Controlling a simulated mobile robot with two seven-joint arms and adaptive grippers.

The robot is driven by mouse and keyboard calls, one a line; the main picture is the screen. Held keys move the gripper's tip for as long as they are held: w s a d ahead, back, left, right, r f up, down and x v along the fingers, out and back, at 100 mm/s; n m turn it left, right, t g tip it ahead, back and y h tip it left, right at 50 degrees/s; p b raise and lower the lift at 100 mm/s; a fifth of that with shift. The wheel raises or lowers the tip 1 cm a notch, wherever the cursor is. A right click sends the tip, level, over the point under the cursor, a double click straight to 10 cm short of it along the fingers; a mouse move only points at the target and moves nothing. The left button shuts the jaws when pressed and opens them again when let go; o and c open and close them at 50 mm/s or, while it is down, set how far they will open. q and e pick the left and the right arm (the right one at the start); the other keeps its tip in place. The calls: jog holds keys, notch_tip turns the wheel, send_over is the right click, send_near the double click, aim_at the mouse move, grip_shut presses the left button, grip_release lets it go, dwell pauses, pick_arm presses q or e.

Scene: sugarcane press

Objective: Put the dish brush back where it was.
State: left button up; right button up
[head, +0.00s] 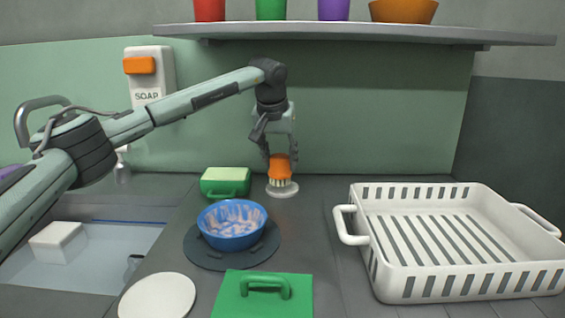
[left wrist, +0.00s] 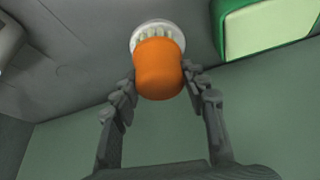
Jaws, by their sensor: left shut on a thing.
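The dish brush (head: 279,168) has an orange grip and pale bristles that point down. My left gripper (head: 279,158) is shut on its orange grip from above. The brush is upright over a small round white holder (head: 282,190) on the counter. In the left wrist view the orange grip (left wrist: 158,70) sits between the two fingers (left wrist: 160,85), with the bristles toward the white holder (left wrist: 156,27). I cannot tell whether the bristles touch the holder. My right gripper is not in view.
A green box (head: 225,181) stands just left of the holder. A blue bowl (head: 232,226) with pale smears sits on a dark round mat (head: 268,250) in front. A white rack (head: 440,293) fills the right. A sink with a white block (head: 58,242) is at left. A shelf (head: 350,34) hangs above.

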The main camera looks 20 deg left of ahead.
aim_at(283, 164)
pick_arm(q)
jog(key=shift+w+f, duration=0.85)
jog(key=shift+w, duration=0.2)
jog(key=shift+w+f, duration=0.25)
jog(key=shift+w, duration=0.05)
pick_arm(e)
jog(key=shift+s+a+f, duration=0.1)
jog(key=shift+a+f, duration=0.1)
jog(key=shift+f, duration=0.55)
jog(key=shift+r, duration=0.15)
pick_arm(q)
jog(key=o, duration=1)
jog(key=shift+a+f, duration=0.1)
jog(key=shift+f, duration=0.05)
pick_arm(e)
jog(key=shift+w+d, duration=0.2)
